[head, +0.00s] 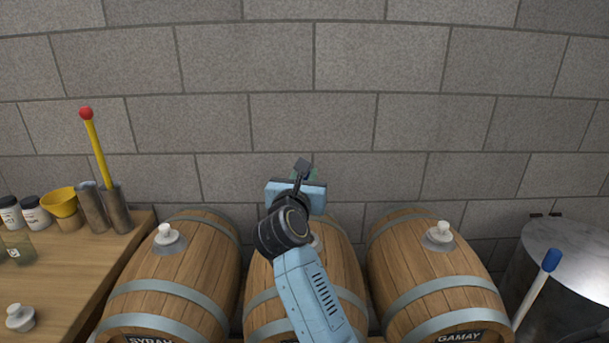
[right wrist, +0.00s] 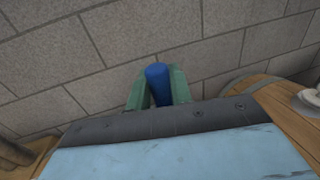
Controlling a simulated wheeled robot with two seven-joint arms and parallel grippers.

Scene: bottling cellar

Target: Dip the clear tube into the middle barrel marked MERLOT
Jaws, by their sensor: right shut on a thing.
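My right gripper (head: 305,174) is above the back part of the middle barrel (head: 261,296). In the right wrist view its green fingers (right wrist: 157,88) are shut on a blue-ended round piece (right wrist: 157,76). The rest of that piece is hidden, so I cannot tell whether it is the clear tube or whether its lower end is in the barrel. My arm covers most of the middle barrel's top, and its name plate is almost out of view. A pale bit (head: 316,241) shows beside my wrist on that barrel. My left gripper is not in view.
The SYRAH barrel (head: 190,262) and GAMAY barrel (head: 420,262) flank it, each with a white bung. At left, a wooden bench (head: 70,290) holds jars, a yellow funnel, metal cylinders with a red-tipped yellow rod, and a loose white bung (head: 20,317). A blue-tipped stick (head: 536,290) stands by a steel drum (head: 580,245).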

